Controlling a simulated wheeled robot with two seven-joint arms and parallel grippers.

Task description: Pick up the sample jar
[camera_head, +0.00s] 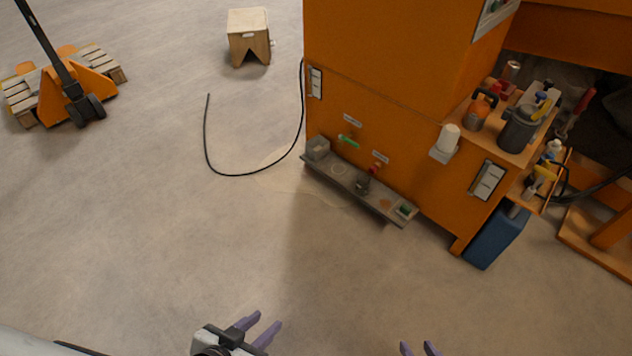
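I cannot tell for sure which object is the sample jar. A small dark item with a red top (366,180) stands on the low grey ledge (342,178) along the orange cabinet, and it may be the jar or a valve. A white cylinder (449,136) sits on a small bracket on the cabinet's side. My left gripper (260,330) is at the bottom edge, with its purple fingers apart and empty. My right gripper (418,349) shows only its fingertips at the bottom edge, apart with nothing between them. Both are well short of the ledge.
The orange cabinet (385,125) fills the upper right. Its side shelf (512,152) holds tools and bottles; a blue container (497,238) stands below. A black hose (240,175) lies on the floor. A wooden stool (248,38) and pallet jack (75,88) stand farther back. The floor before the ledge is clear.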

